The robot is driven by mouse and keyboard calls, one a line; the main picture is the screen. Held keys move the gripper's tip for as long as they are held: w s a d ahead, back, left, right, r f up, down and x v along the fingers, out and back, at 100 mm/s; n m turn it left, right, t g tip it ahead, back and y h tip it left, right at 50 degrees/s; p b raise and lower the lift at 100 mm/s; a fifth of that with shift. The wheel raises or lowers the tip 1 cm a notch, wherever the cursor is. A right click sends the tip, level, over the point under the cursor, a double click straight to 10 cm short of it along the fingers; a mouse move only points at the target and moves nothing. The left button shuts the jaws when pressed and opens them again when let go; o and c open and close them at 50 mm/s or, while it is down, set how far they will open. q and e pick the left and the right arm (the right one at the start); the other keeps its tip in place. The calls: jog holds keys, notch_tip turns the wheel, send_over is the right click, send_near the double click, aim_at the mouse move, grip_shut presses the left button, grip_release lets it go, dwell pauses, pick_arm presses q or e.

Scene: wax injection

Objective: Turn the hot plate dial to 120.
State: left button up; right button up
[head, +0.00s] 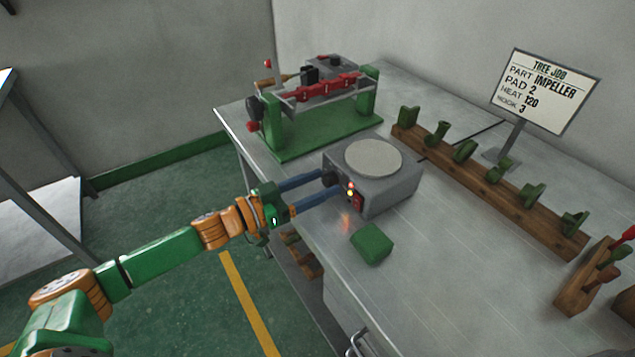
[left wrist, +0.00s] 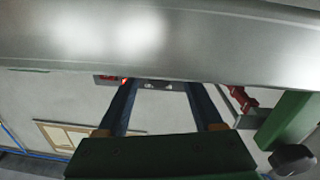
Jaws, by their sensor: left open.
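The hot plate (head: 395,190) is a grey box with a pale round top, standing on the metal bench. Its dark dial (head: 329,177) is on the front face, partly hidden by my left gripper (head: 330,187). A red switch (head: 358,201) and small lit lamps (head: 350,190) sit beside the dial. My left gripper is open, its two blue fingers reaching to the front face at the dial. I cannot tell whether they touch it, and the dial's setting is not readable. The left wrist view shows both fingers spread (left wrist: 162,90) under a large grey metal surface. My right gripper is not in view.
A sign (head: 545,92) reads HEAT 120. A green block (head: 371,243) lies in front of the hot plate. A green-based clamp machine (head: 322,135) stands behind it. A wooden rack (head: 480,185) with several green pieces runs along the right.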

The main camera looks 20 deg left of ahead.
pick_arm(q)
jog(key=shift+s, duration=0.1)
grip_shut()
